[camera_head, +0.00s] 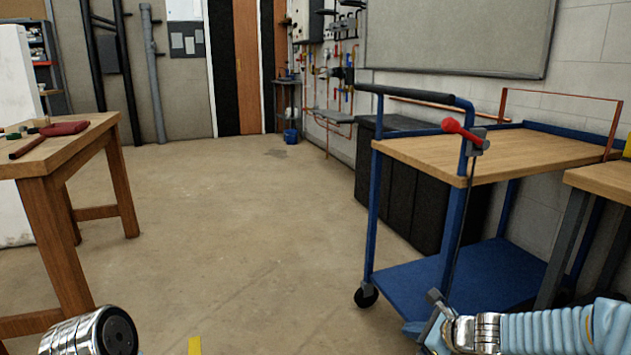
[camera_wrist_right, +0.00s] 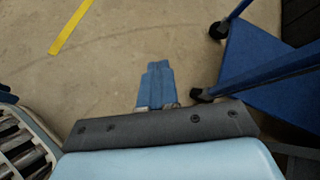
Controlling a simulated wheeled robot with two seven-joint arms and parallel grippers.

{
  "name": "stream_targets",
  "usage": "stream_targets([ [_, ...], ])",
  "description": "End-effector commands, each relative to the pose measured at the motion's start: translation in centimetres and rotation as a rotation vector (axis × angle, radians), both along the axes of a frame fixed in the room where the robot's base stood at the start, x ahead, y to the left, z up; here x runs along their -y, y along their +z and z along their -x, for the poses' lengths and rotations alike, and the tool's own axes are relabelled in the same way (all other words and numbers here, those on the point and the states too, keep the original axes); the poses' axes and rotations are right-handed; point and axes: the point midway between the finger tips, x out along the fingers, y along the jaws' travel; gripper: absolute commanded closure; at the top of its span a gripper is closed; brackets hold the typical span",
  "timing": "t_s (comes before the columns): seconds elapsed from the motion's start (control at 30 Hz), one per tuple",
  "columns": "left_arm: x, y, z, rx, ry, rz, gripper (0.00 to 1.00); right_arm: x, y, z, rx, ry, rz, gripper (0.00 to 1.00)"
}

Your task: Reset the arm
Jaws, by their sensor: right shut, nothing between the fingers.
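My right gripper (camera_head: 432,312) is at the bottom right of the head view, in front of the blue cart's lower shelf. In the right wrist view its blue fingers (camera_wrist_right: 156,85) are together with nothing between them, above the bare floor. My left arm shows only as a metal, dark-capped end (camera_head: 95,332) at the bottom left of the head view; its fingers are not visible.
A blue cart (camera_head: 470,160) with a wooden top stands at right, its lower shelf (camera_wrist_right: 262,62) close to my right gripper. A wooden table (camera_head: 60,155) with small items is at left. The floor (camera_head: 230,220) between is clear, with a yellow strip (camera_wrist_right: 70,27).

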Motion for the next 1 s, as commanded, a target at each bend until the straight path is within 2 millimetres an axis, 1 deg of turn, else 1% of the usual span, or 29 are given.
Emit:
stream_targets([
  [0.03,0.1,1.0,0.0,0.000,-0.001,0.001,0.39,-1.2,-3.5,1.9,-0.057,0.108,0.109,1.00],
  [0.07,0.1,1.4,0.0,0.000,-0.001,0.001,0.39,-1.8,-5.7,3.3,-0.083,0.185,0.185,1.00],
  [0.1,0.1,1.8,0.1,0.000,-0.002,0.001,0.39,-2.5,-8.5,5.2,-0.110,0.300,0.288,1.00],
  [0.17,0.2,2.6,0.1,0.000,-0.004,0.002,0.39,-3.5,-12.6,8.6,-0.134,0.504,0.442,1.00],
  [0.2,0.2,3.1,0.1,0.000,-0.004,0.002,0.39,-4.2,-14.9,11.1,-0.132,0.658,0.541,1.00],
  [0.27,0.3,3.9,0.1,-0.001,-0.006,0.003,0.39,-5.3,-17.9,14.8,-0.094,0.910,0.673,1.00],
  [0.3,0.4,4.4,0.2,0.000,-0.007,0.003,0.39,-6.0,-19.4,17.0,-0.049,1.068,0.742,1.00],
  [0.33,0.4,4.7,0.2,-0.001,-0.008,0.003,0.39,-6.6,-20.3,18.5,-0.008,1.176,0.782,1.00],
  [0.4,0.5,5.2,0.2,0.000,-0.009,0.004,0.39,-7.9,-21.7,21.4,0.102,1.390,0.846,1.00],
  [0.5,0.5,5.6,0.2,-0.001,-0.010,0.004,0.39,-9.6,-22.6,24.3,0.249,1.591,0.886,1.00],
  [0.6,0.5,5.8,0.3,-0.001,-0.010,0.005,0.39,-10.6,-23.0,25.8,0.341,1.685,0.898,1.00],
  [0.7,0.6,5.7,0.3,-0.001,-0.010,0.005,0.39,-10.9,-23.1,26.2,0.372,1.714,0.900,1.00],
  [1.0,0.6,5.7,0.3,-0.001,-0.010,0.005,0.39,-10.8,-23.1,26.1,0.370,1.710,0.901,1.00],
])
